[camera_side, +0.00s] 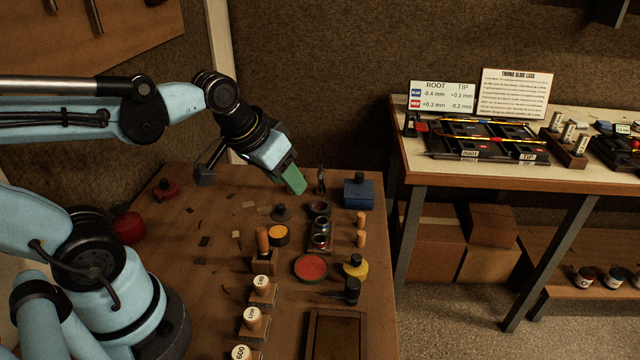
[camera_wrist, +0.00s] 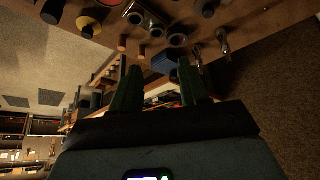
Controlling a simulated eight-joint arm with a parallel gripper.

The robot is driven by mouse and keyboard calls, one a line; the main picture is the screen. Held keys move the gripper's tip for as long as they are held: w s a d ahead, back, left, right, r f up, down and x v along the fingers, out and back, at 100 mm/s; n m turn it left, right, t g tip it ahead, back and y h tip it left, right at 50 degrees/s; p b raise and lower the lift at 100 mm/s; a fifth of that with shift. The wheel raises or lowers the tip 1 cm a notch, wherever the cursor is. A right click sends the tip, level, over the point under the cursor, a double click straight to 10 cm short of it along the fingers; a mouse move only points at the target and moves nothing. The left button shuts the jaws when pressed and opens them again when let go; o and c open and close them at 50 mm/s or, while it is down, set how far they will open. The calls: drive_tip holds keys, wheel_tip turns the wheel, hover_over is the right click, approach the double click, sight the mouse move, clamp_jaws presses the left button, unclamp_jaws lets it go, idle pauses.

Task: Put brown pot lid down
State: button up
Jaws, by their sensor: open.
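My gripper (camera_side: 292,183) is open, with green fingers above the far part of the brown bench. In the wrist view the fingers (camera_wrist: 157,66) are spread with nothing between them. The pot row also shows near the top of the wrist view (camera_wrist: 155,28).
A blue bottle (camera_side: 358,194) and wooden pegs (camera_side: 361,230) stand right of the pots. A yellow bottle (camera_side: 355,268), a red-filled dish (camera_side: 310,267) and labelled stamps (camera_side: 253,320) are nearer. A red bottle (camera_side: 165,190) is left.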

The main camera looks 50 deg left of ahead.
drive_tip(key=shift+s+d+f+m+t, duration=0.25)
drive_tip(key=shift+s+d+m+t, duration=0.2)
drive_tip(key=shift+d+m+t, duration=0.3)
